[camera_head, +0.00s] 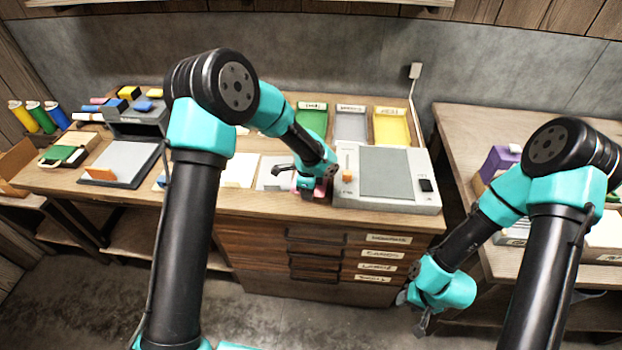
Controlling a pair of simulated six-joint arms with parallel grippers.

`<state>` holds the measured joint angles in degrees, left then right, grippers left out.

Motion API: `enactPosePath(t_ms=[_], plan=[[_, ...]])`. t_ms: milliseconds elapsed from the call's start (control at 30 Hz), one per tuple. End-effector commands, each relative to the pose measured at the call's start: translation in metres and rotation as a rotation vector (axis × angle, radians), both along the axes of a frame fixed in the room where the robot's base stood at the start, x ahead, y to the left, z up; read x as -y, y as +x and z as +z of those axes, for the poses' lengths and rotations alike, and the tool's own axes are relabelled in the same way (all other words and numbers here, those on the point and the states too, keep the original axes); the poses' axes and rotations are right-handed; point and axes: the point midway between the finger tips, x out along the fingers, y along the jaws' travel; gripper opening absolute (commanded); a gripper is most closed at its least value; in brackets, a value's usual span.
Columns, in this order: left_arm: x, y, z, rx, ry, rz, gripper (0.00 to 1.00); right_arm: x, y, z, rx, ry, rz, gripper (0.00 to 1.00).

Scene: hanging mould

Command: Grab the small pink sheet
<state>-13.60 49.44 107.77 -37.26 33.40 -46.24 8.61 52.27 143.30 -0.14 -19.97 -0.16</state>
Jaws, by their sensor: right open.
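My right gripper (425,314) is open and points down in front of the desk's right end, away from the sheet.
The grey machine (426,203) with a flat panel stands right of my left gripper. Green, grey and yellow trays (391,127) lie behind. Pale sheets (241,170) lie to the left, near a grey board (117,160). A second table (453,137) stands right, across a gap.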

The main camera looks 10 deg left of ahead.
Motion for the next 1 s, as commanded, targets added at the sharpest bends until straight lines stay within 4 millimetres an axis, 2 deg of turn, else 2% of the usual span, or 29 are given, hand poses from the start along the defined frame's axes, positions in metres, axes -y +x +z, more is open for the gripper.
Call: enactPosePath(t_ms=[33, 367, 800, 1000], plan=[[0.0, 0.0, 0.0, 0.0, 0.0, 0.0, 0.3, 0.0, 0.0, 0.0, 0.0, 0.0, 0.0, 0.43], [0.0, 0.0, 0.0, 0.0, 0.0, 0.0, 0.0, 0.0, 0.0, 0.0, 0.0, 0.0, 0.0, 0.43], [0.0, 0.0, 0.002, 0.001, 0.0, 0.0, 0.0, 0.0, 0.0, 0.0, 0.0, 0.0, 0.0, 0.43], [0.0, 0.001, 0.02, 0.003, 0.0, 0.0, 0.0, 0.0, 0.0, 0.0, 0.0, 0.0, 0.0, 0.43]])
